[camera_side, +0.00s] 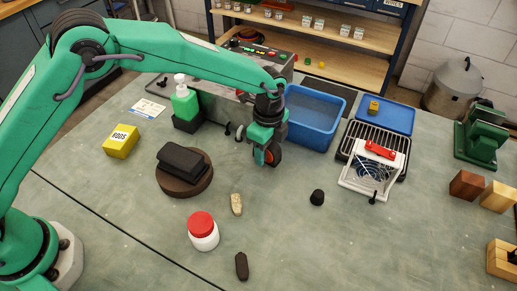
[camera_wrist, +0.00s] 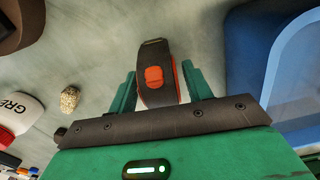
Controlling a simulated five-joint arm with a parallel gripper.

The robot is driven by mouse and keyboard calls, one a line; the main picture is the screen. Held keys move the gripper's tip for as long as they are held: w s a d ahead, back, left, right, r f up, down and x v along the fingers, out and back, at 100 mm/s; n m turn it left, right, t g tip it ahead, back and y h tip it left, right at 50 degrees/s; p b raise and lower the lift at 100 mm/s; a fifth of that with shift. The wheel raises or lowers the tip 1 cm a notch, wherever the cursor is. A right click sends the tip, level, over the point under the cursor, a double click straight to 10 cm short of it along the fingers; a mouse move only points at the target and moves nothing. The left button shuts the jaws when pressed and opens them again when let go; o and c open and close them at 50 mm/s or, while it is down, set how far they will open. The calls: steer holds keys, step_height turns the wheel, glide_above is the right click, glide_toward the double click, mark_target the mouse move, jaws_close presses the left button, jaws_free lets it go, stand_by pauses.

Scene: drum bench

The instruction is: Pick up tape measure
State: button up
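The tape measure is a dark, rounded block with orange parts. In the side view the tape measure (camera_side: 272,154) is directly below my gripper (camera_side: 262,140), left of the blue bin. In the wrist view the tape measure (camera_wrist: 154,77) stands between the two green fingers of my gripper (camera_wrist: 160,72). The fingers lie close along both its sides. I cannot tell whether both fingers press on it, or whether it touches the bench. Its lower end in the wrist view is hidden behind the gripper body.
A blue bin (camera_side: 310,133) stands close on the right. A green pump bottle (camera_side: 184,103) and a dark box on a round brown stand (camera_side: 200,180) are at the left. A rock (camera_side: 236,204), a red-lidded jar (camera_side: 202,238) and a black lump (camera_side: 317,197) lie nearer.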

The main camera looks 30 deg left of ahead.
jaws_close()
steer(key=shift+r, duration=0.15)
steer(key=shift+r, duration=0.55)
steer(key=r, duration=0.3)
steer(key=shift+s+d+r, duration=0.1)
steer(key=shift+s+d, duration=0.1)
steer(key=s+d+r, duration=0.5)
steer(key=s+r, duration=0.1)
steer(key=s, duration=0.4)
steer(key=shift+r, duration=0.25)
steer(key=shift+w+d, duration=0.1)
